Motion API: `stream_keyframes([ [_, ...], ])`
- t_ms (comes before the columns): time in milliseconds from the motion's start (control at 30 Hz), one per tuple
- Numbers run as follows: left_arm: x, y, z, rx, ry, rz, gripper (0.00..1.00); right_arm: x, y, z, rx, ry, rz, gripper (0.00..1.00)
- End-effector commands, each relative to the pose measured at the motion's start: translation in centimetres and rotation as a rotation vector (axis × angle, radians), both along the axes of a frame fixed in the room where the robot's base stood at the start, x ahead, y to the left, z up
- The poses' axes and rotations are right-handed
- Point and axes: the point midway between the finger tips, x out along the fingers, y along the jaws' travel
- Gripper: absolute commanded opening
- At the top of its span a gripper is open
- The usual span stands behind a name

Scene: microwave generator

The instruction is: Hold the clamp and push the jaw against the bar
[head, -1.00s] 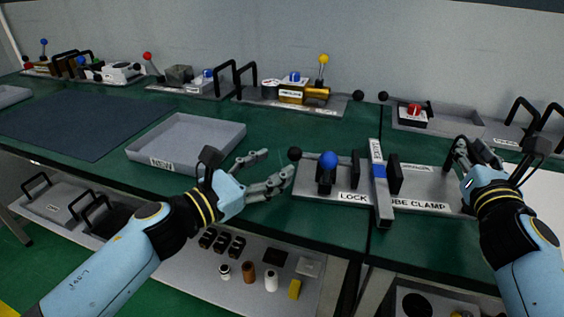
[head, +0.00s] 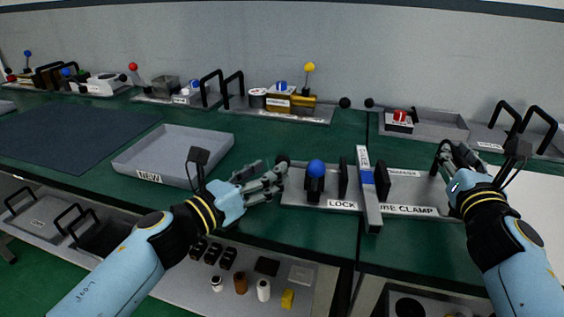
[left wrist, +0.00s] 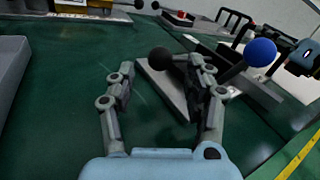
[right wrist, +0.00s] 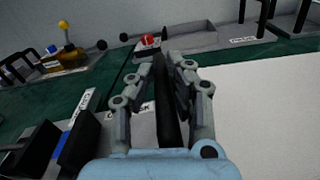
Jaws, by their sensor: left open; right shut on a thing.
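The tube clamp (head: 410,199) is a grey plate on the green bench, labelled LOCK and ...BE CLAMP. It carries a blue ball knob (head: 316,168), two dark upright jaws, the right one a dark block (head: 383,181), and a grey bar with a blue band (head: 367,178) lying between them. My left gripper (head: 278,178) is open at the plate's left end; in the left wrist view a black ball (left wrist: 161,59) on a dark rod is between or just beyond its fingers. My right gripper (head: 452,152) is shut on a dark upright handle (right wrist: 168,115) at the plate's right end.
A grey NEW tray (head: 175,155) lies left of the clamp. Behind stand a gold fixture with a yellow knob (head: 309,67) and a grey tray with a red button (head: 400,115). A white sheet (head: 530,205) lies at right. Green bench shows between them.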

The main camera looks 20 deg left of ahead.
Motion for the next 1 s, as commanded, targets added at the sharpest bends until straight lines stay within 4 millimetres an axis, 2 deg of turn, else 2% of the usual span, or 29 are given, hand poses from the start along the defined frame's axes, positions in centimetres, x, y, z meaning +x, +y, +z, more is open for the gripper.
stream_keyframes([
  [33,1.1,-0.5,0.0,-0.002,-0.001,0.000,0.53,-0.3,-0.1,-1.0,-0.001,0.018,-0.005,0.00],
  [267,3.9,-1.8,0.0,0.001,0.000,0.000,0.53,-0.3,-0.1,-1.0,-0.001,0.018,-0.005,0.00],
  [633,4.5,-2.1,-0.1,0.002,0.000,0.000,0.53,-0.3,-0.1,-1.0,-0.001,0.018,-0.005,0.00],
  [1000,4.5,-2.1,-0.1,0.002,0.000,0.000,0.06,-0.3,-0.1,-1.0,-0.001,0.018,-0.005,0.00],
])
